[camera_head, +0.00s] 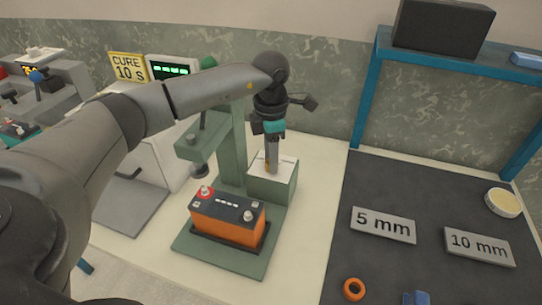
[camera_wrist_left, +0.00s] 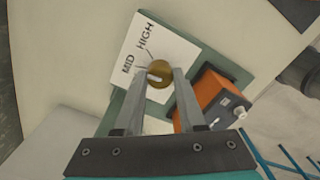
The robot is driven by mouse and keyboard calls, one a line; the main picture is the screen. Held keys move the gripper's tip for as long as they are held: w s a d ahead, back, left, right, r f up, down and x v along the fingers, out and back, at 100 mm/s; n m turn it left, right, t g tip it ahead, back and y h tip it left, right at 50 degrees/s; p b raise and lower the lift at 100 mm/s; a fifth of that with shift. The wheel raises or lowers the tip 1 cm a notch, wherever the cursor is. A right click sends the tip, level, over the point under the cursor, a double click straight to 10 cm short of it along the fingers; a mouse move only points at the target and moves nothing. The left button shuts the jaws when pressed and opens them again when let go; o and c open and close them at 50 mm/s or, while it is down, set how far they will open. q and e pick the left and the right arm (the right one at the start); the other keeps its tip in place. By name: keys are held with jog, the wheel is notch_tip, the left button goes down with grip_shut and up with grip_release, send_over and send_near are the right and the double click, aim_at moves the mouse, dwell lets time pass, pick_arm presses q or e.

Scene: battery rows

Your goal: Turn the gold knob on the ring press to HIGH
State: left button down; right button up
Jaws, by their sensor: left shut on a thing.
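The ring press (camera_head: 232,150) is a green stand with a box at its right whose white top plate (camera_head: 286,166) carries the dial. In the left wrist view the gold knob (camera_wrist_left: 160,73) sits on the white plate (camera_wrist_left: 180,47), with the words MID and HIGH beside it. A pale mark lies on the knob's lower left; I cannot tell its exact setting. My left gripper (camera_head: 271,170) points down onto the plate. In the wrist view its two fingers (camera_wrist_left: 160,82) flank the knob and are shut on it. The LOW label is not visible. My right gripper is not in view.
An orange battery (camera_head: 228,219) stands on the press base, in front of the knob box. A CURE 10 S sign (camera_head: 127,67) and a green display (camera_head: 171,70) are behind at left. A dark mat (camera_head: 345,215) with 5 mm and 10 mm plates and an orange ring (camera_head: 354,289) lies at right.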

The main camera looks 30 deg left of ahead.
pick_arm(q)
jog(key=m, duration=0.4)
jog(key=shift+m, duration=1.6)
jog(key=c, duration=0.5)
grip_release()
jog(key=shift+r, duration=0.1)
notch_tip(320, 180, up, 15)
jog(key=p, duration=0.2)
jog(key=shift+w, duration=0.15)
